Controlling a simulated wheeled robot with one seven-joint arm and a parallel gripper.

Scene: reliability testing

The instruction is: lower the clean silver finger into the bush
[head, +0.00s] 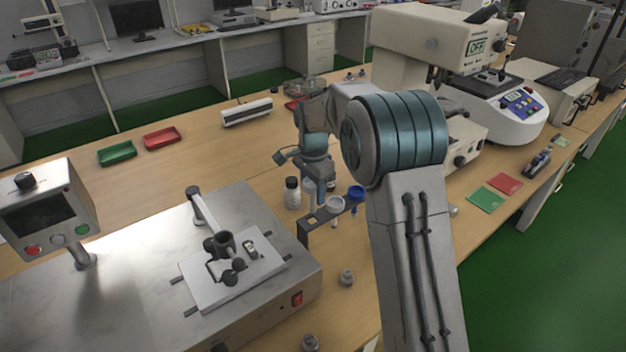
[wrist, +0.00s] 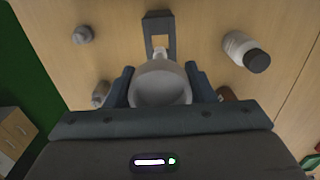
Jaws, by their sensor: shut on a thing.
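My gripper (head: 320,192) points down above the table, beside a small dark rack. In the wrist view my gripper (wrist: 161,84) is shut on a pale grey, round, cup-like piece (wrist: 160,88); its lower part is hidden. I cannot tell if this is the silver finger. The dark rack (wrist: 158,20) lies just beyond it, and also shows in the head view (head: 304,236). A white cup (head: 329,208) and a blue cup (head: 355,194) show there. A black upright tube (head: 222,242), possibly the bush, stands on a light plate (head: 205,291) on the steel bench unit.
A white bottle with a black cap (head: 292,193) stands behind the rack; it also shows in the wrist view (wrist: 240,46). Small grey metal pieces (head: 347,277) (head: 310,343) lie in front. A control box (head: 47,212) stands left. Machines (head: 505,110) crowd the right.

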